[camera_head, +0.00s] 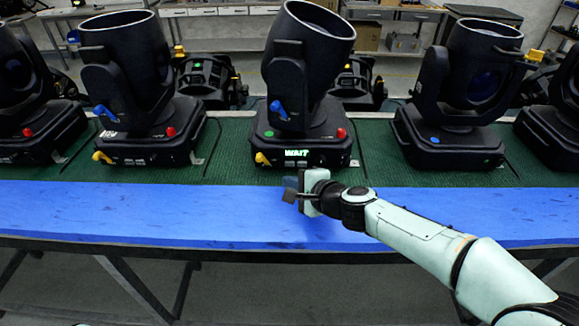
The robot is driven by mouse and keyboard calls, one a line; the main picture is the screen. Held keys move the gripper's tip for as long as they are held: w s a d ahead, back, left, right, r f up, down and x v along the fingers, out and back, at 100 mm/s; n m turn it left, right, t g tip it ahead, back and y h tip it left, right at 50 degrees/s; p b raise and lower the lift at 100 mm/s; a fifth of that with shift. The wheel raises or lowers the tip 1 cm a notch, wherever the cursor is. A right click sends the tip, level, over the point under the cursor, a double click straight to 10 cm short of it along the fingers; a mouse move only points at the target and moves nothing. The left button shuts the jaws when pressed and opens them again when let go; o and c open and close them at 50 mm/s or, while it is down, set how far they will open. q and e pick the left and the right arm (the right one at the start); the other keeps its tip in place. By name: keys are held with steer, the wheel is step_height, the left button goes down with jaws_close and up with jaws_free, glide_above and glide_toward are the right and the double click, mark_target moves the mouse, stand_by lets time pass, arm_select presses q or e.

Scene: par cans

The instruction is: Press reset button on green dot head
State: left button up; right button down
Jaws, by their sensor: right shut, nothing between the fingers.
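The green dot head (297,60) is the black moving head in the middle, with a green dot (270,133) on the left of its base. Its lit display (297,153) reads WAIT. A red button (341,133) sits at the right of the base, a blue lever (279,109) is on the yoke and a yellow lever (262,159) is at the lower left. My right gripper (289,193) is shut and empty, over the blue table edge just in front of and below the display. It appears apart from the base. My left gripper is not in view.
Similar heads stand on both sides, one at left with a red button (170,132) and one at right with a blue dot (435,140). They stand on a green mat (225,165) behind the clear blue table edge (130,215). More heads and benches are behind.

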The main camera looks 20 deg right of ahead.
steer(key=shift+s+a, duration=0.15)
steer(key=shift+s, duration=0.45)
steer(key=shift+s+a, duration=0.15)
steer(key=shift+s, duration=0.4)
